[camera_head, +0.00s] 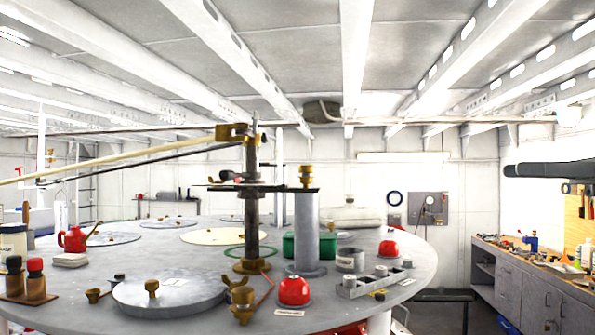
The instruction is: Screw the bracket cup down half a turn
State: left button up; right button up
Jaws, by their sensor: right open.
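The bracket cup appears to be the small brass cup (306,175). It sits upright on the right end of a dark flat bracket (270,188), which is carried by a dark upright post (251,215) on the round grey deck table. A grey column (307,232) stands below the cup. What looks like my right gripper (508,170) comes in from the right edge as a dark, level shape. It is open, well to the right of the cup and apart from it; its fingers are hard to make out. My left gripper does not show.
A long pale pole (120,166) and dark rods reach from the left to the post top. Red domes (294,291), a green box (300,244), a grey lid (170,297) and a brass wing-topped fitting (242,300) crowd the table. A workbench (540,265) stands at right.

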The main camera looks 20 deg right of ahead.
aim_at(306, 169)
jog(key=i+j, duration=0.2)
jog(key=i, duration=0.25)
jog(key=i+j, duration=0.2)
jog(key=i, duration=0.3)
jog(key=i+j, duration=0.25)
jog(key=i, duration=0.2)
